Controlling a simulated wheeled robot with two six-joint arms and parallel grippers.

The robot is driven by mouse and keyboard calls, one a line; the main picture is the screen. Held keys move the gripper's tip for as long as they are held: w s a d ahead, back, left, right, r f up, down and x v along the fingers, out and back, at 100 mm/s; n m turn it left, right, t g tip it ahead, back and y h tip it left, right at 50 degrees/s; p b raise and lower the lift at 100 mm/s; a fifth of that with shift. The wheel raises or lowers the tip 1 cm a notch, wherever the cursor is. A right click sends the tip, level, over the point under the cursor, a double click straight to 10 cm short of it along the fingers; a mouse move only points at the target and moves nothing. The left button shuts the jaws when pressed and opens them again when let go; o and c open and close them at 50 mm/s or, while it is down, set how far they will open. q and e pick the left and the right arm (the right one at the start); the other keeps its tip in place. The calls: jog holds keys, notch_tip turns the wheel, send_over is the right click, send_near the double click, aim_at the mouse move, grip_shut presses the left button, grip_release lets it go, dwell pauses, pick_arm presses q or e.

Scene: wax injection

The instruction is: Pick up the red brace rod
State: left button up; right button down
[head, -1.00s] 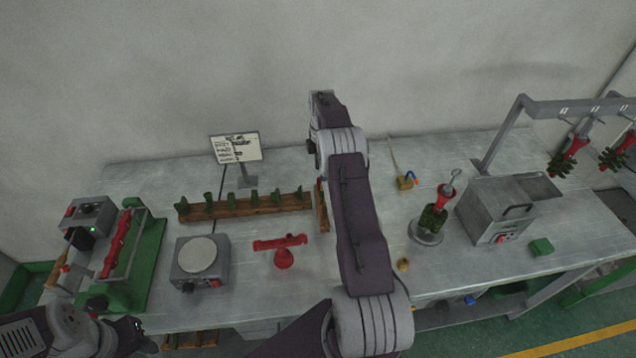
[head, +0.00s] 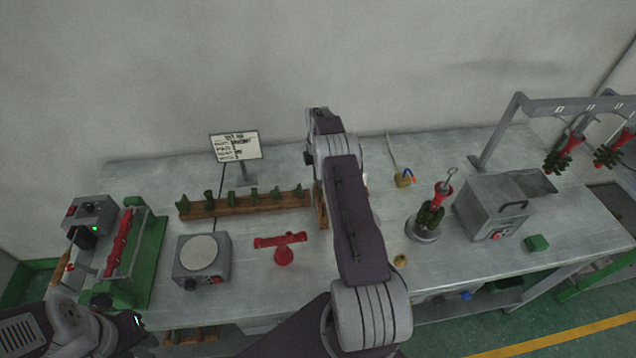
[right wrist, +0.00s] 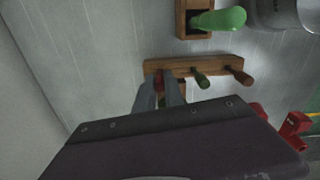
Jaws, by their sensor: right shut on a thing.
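In the right wrist view a small red piece, apparently the red brace rod (right wrist: 158,84), shows between the fingers of my right gripper (right wrist: 159,95). The fingers are shut on it at the left end of a wooden rack (right wrist: 215,66). Its lower part is hidden by the fingers and my wrist. I cannot tell whether it still sits in the rack. In the head view my right arm covers the gripper and the rod; only the edge of the small rack (head: 321,208) shows beside the arm. My left arm is at the lower left; its fingers do not show clearly.
A long wooden rack (head: 240,205) with green pieces, a red stand (head: 283,250) and a grey turntable unit (head: 202,260) are left of my right arm. A grey box machine (head: 493,207) and a green piece on a round base (head: 424,228) are to the right.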

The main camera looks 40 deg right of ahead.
jog(key=shift+w+r+p, duration=0.1)
jog(key=shift+r+p, duration=0.2)
jog(key=shift+r, duration=0.05)
jog(key=r+p, duration=0.2)
jog(key=r, duration=0.1)
jog(key=r+p, duration=0.1)
jog(key=shift+s+d+r, duration=0.25)
jog(key=s+d+r+p, duration=0.4)
jog(key=s+d+r, duration=0.1)
jog(key=s+d, duration=0.2)
jog(key=shift+s+d+r, duration=0.3)
jog(key=shift+s+r, duration=0.1)
jog(key=shift+s, duration=0.15)
